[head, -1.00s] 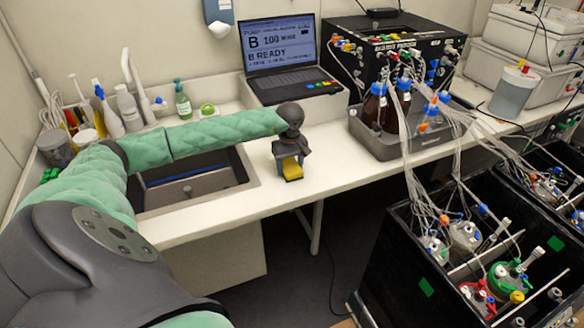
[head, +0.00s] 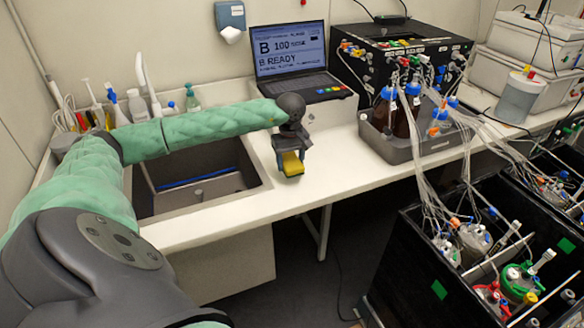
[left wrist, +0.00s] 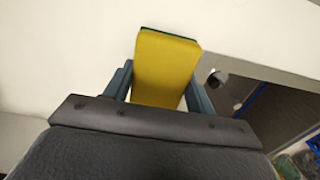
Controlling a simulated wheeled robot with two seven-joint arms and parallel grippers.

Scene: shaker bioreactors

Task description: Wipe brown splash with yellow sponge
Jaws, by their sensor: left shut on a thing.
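My left gripper (head: 290,164) is over the white counter, between the sink and the grey tray. It is shut on the yellow sponge (head: 292,164), which shows between its fingers. In the left wrist view the yellow sponge (left wrist: 165,68) sits between the two blue-grey fingers, with a dark green edge at its far end. I cannot tell whether the sponge touches the counter. No brown splash shows clearly in either view; the arm and gripper hide part of the counter. My right gripper is not in view.
The sink (head: 195,185) opens left of the gripper. A laptop (head: 292,62) stands behind it. A grey tray (head: 410,142) with brown bottles and tubing stands to the right. Black bioreactor boxes (head: 400,250) stand in front right. The counter between sink and tray (head: 340,160) is clear.

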